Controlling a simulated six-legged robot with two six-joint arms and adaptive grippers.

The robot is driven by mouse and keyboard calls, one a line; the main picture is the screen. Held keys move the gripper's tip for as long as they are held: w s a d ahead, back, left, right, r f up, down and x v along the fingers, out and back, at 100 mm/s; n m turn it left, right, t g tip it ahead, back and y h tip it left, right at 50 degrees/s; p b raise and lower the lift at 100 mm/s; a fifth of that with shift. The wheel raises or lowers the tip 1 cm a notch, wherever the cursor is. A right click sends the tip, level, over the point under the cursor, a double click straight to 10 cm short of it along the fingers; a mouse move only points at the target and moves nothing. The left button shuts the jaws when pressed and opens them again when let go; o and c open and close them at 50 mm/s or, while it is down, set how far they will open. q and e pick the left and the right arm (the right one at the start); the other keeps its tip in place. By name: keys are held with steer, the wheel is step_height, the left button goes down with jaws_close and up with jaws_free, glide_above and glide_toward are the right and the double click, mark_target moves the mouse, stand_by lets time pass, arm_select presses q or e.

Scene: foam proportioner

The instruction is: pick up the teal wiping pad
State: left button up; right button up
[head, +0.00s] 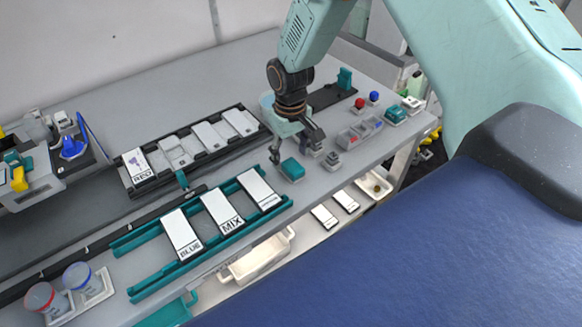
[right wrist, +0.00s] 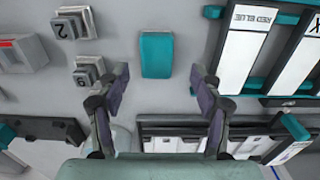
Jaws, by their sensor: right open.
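The teal wiping pad (head: 292,169) lies flat on the grey bench, just right of the teal rack. In the right wrist view the pad (right wrist: 157,55) shows whole, ahead of the fingertips and roughly midway between them. My right gripper (head: 293,153) is above the bench beside the pad, pointing down. In the right wrist view its fingers (right wrist: 160,72) are spread wide, with nothing between them, and the pad appears apart from both. My left gripper is not in view.
Grey blocks (head: 331,160) stand close right of the pad. The teal rack (head: 278,207) with labelled white plates is close on the left. A black tray (head: 195,148) lies behind. The bench's front edge is near the pad.

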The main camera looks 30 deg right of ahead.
mark_target(293, 166)
steer(key=f, duration=0.3)
steer(key=shift+s+d+f, duration=0.2)
steer(key=shift+d+f, duration=0.05)
steer(key=shift+f, duration=0.05)
steer(key=shift+w+f, duration=0.1)
steer(key=shift+f, duration=0.45)
steer(key=shift+c, duration=0.3)
steer(key=c, duration=1.2)
step_height(293, 166, up, 10)
